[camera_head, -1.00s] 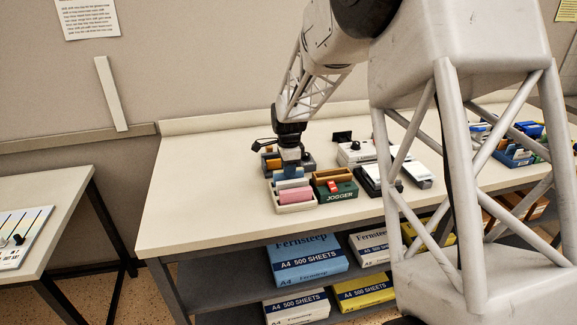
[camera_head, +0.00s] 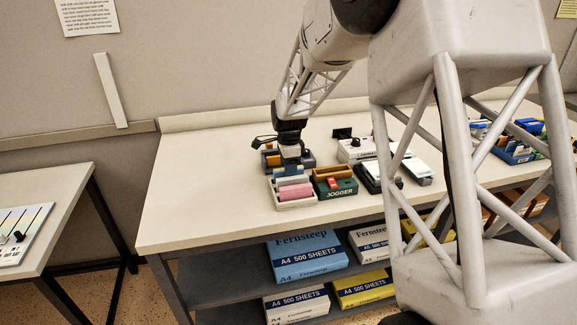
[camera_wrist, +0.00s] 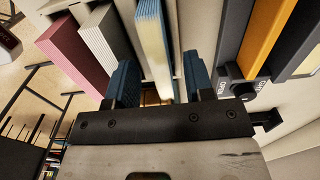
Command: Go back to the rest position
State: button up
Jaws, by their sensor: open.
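My gripper (camera_head: 291,168) hangs at the end of my arm over the back of a small cream tray (camera_head: 297,204) on the long table. In the wrist view my gripper (camera_wrist: 160,85) has its two blue fingers apart, one on each side of a pale block with a blue ribbed edge (camera_wrist: 153,40). I cannot tell whether the fingers touch it. A pink block (camera_wrist: 72,52) and a grey-white block (camera_wrist: 104,40) stand beside it in the tray. The pink block also shows in the head view (camera_head: 294,192).
A dark holder with an orange bar (camera_wrist: 266,38) is close beside one finger. A green JOGGER box (camera_head: 341,189) stands right of the tray, with white devices (camera_head: 356,150) behind it. The table's left part (camera_head: 205,185) is clear. Paper packs (camera_head: 305,257) lie on the shelf below.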

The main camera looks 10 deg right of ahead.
notch_tip(320, 180, up, 9)
dwell(1.6)
jog(key=s+a+r+n+t, duration=0.1)
jog(key=s+r+n, duration=0.3)
jog(key=s, duration=0.7)
jog(key=s+r+n, duration=0.5)
jog(key=s, duration=0.6)
jog(key=s+a+f+n+t, duration=0.1)
jog(key=s+n, duration=0.7)
jog(key=s, duration=1.4)
jog(key=shift+s+f+n+t, duration=0.3)
jog(key=shift+s+f+n, duration=0.1)
jog(key=shift+f, duration=0.45)
